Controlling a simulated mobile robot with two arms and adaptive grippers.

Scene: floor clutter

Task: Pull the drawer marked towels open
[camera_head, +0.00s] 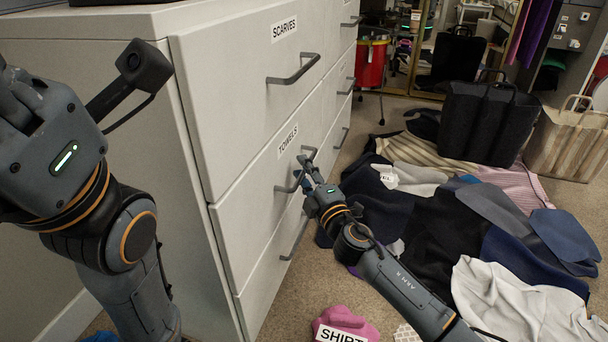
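The towels drawer (245,222) is the pale middle drawer front in the near column of the cabinet, with a TOWELS label (288,139). Its front looks flush with the drawers above and below, so it appears shut. Its grey bar handle (284,189) is partly hidden by my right gripper (307,167).
The scarves drawer (235,95) is above, with its own handle (294,69). Clothes cover the floor at right, including a dark garment (440,235) and a white one (520,305). A black bag (487,120), striped bag (567,143) and red bin (371,62) stand behind.

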